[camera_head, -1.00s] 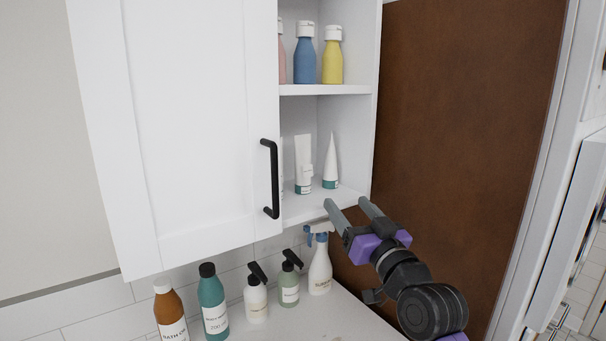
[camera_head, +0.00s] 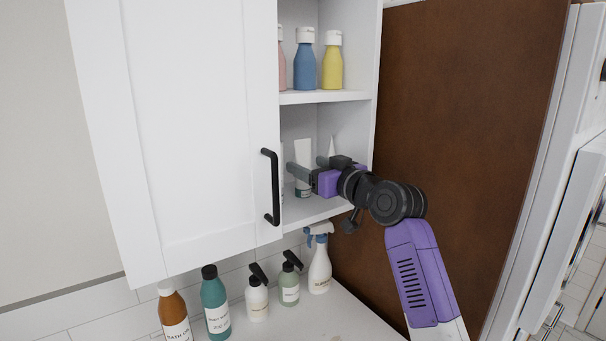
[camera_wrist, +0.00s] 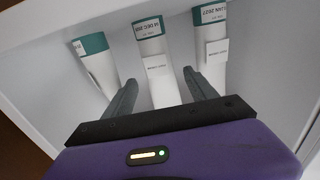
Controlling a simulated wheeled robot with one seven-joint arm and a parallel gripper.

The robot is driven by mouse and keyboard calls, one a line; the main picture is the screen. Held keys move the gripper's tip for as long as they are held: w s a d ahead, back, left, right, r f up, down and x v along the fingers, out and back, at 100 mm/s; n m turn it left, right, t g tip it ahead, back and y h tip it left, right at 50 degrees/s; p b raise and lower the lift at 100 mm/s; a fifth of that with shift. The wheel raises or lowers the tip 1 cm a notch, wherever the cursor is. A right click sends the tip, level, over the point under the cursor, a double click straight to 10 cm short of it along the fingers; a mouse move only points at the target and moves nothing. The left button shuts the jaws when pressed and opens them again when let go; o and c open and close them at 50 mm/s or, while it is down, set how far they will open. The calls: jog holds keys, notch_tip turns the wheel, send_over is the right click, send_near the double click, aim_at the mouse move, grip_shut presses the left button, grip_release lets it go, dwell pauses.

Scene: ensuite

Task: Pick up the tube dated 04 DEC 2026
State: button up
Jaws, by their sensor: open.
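The wrist view shows three white tubes with teal caps, seen upside down. The middle tube (camera_wrist: 153,48) has a date label that seems to read DEC 2026; its day is too small to be sure of. My gripper (camera_wrist: 160,78) is open, with one finger on each side of this tube and not closed on it. Another tube (camera_wrist: 98,62) is left of the fingers; a third tube (camera_wrist: 211,45), with a label ending in 2027, is at the right. In the head view, my gripper (camera_head: 308,168) is at the lower shelf, partly hiding a tube (camera_head: 303,152) and the tube behind (camera_head: 332,146).
The cabinet door (camera_head: 190,120) with its black handle (camera_head: 272,187) is just left of my gripper. The upper shelf (camera_head: 325,97) with several bottles is above. The brown panel (camera_head: 450,120) is at the right. Bottles, including a spray bottle (camera_head: 320,272), stand on the counter below.

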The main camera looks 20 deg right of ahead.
aim_at(305, 156)
jog(key=shift+x, duration=1.45)
jog(key=shift+r, duration=0.1)
jog(key=shift+s, duration=0.1)
grip_shut()
jog(key=shift+r, duration=0.15)
jog(key=shift+s+r, duration=0.15)
notch_tip(305, 156, up, 6)
jog(key=shift+s+d+r+b, duration=0.15)
jog(key=shift+r+b, duration=0.1)
jog(key=shift+b, duration=0.95)
jog(key=b+v, duration=0.4)
jog(key=v, duration=1.5)
